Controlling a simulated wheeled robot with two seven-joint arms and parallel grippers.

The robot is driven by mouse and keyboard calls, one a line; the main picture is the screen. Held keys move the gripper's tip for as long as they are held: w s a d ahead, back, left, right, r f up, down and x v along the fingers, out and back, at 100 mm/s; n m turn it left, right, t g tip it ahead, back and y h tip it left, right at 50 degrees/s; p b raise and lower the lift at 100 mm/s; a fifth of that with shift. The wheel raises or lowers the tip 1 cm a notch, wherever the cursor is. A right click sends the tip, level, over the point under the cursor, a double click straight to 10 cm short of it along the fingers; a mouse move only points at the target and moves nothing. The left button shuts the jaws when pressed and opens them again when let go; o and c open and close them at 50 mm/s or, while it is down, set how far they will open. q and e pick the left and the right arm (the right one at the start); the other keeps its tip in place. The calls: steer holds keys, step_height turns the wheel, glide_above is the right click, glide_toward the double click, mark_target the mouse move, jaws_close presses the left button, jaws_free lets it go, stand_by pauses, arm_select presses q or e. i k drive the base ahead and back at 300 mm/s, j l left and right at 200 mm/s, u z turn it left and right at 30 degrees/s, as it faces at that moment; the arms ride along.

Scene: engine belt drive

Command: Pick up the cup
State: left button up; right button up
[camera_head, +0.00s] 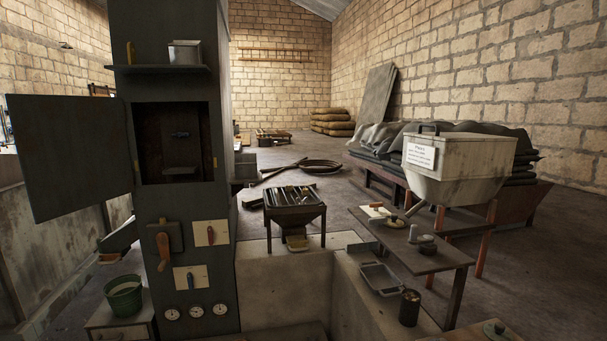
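A dark, round, cup-like container (409,308) stands upright at the lower right, on or beside the pale concrete ledge. Something brownish shows at its open top, too small to make out. A small grey round vessel (427,246) sits on the dark side table (440,259). I cannot tell for sure which of these is the cup. Neither of my grippers is in view, and nothing is seen touching either vessel.
A shallow metal tray (380,279) lies left of the dark container. A pale hopper (460,165) stands behind the table. A dark cabinet (180,240) with an open door (70,155) fills the left. A green bucket (123,297) stands at lower left.

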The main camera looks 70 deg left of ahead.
mark_target(245, 165)
steer(key=u, duration=2.7)
steer(key=i+j+u, duration=0.15)
steer(key=i, duration=0.2)
